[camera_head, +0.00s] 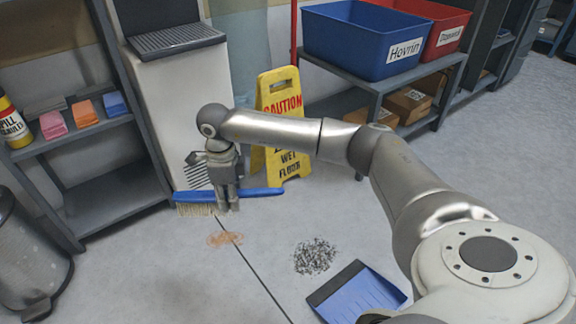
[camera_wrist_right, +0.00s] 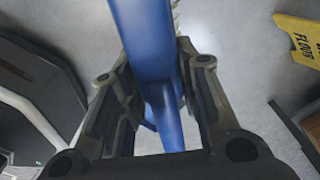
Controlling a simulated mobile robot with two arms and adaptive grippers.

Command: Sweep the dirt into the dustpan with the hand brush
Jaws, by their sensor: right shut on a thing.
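My right gripper (camera_head: 224,200) is shut on the blue handle of the hand brush (camera_head: 262,191). The brush is held roughly level above or at the floor, its pale bristles (camera_head: 196,210) on the left and pointing down. I cannot tell whether they touch the floor. In the right wrist view the blue brush (camera_wrist_right: 150,45) runs between the fingers. A pile of grey dirt (camera_head: 314,256) lies on the floor, to the right and nearer than the brush. The blue dustpan (camera_head: 360,294) lies nearer still, partly cut off by my arm. My left gripper is not in view.
A brownish stain (camera_head: 226,239) marks the floor below the brush. A yellow caution sign (camera_head: 279,125) stands just behind the brush handle. A dark shelf (camera_head: 100,175) and a bin (camera_head: 28,265) stand at left. Floor around the dirt is clear.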

